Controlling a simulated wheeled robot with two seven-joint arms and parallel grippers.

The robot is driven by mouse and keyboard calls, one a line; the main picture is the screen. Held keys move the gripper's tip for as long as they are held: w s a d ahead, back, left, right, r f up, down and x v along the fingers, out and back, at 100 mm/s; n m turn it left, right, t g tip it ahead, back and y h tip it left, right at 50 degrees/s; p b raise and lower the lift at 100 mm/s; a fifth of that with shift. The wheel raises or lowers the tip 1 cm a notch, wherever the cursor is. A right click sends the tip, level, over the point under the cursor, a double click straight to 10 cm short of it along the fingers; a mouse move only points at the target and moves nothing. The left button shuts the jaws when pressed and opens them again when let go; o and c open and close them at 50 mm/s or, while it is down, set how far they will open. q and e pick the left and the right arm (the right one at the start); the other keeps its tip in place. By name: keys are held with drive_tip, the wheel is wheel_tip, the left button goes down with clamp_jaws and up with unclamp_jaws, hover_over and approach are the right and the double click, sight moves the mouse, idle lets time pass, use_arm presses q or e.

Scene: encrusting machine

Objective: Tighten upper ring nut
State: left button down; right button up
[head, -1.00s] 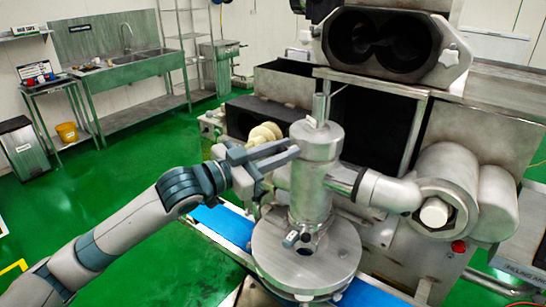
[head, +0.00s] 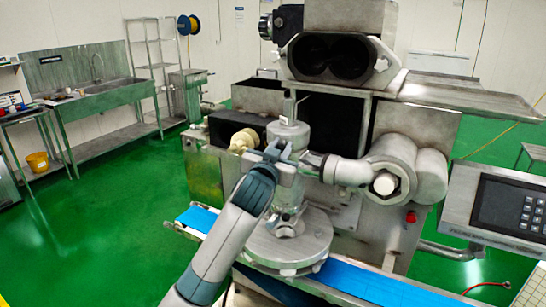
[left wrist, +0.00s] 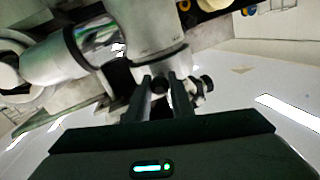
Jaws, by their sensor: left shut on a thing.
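The upright metal cylinder (head: 290,134) of the machine stands above a round flanged disc (head: 287,246). Its wider top section seems to be the upper ring nut, but I cannot clearly tell its edges. In the left wrist view, my two dark fingers (left wrist: 162,92) are close together, shut on a small dark knob (left wrist: 160,85) beside the cylinder's rim (left wrist: 158,62). My right gripper is not in view.
A side pipe (head: 343,170) joins the cylinder on the right. A cream stepped part (head: 244,140) sits close on the left. A blue conveyor belt (head: 350,281) runs beneath the disc. A control panel (head: 508,205) stands at the right. Green floor is open at the left.

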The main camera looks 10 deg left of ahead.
use_arm(q)
drive_tip(key=shift+d+f+n+y+b, duration=0.1)
drive_tip(key=shift+d+n+y+b, duration=0.2)
drive_tip(key=shift+d+n+y, duration=0.4)
drive_tip(key=shift+d+n+y+b, duration=0.2)
drive_tip(key=shift+n+y+b, duration=0.1)
drive_tip(key=shift+y, duration=0.6)
drive_tip(key=c, duration=1.6)
unclamp_jaws()
drive_tip(key=shift+o, duration=0.2)
drive_tip(key=s+b, duration=0.5)
drive_tip(key=s, duration=1.2)
drive_tip(key=shift+s+d+b, duration=0.15)
drive_tip(key=shift+d+b, duration=0.2)
drive_tip(key=shift+d, duration=0.1)
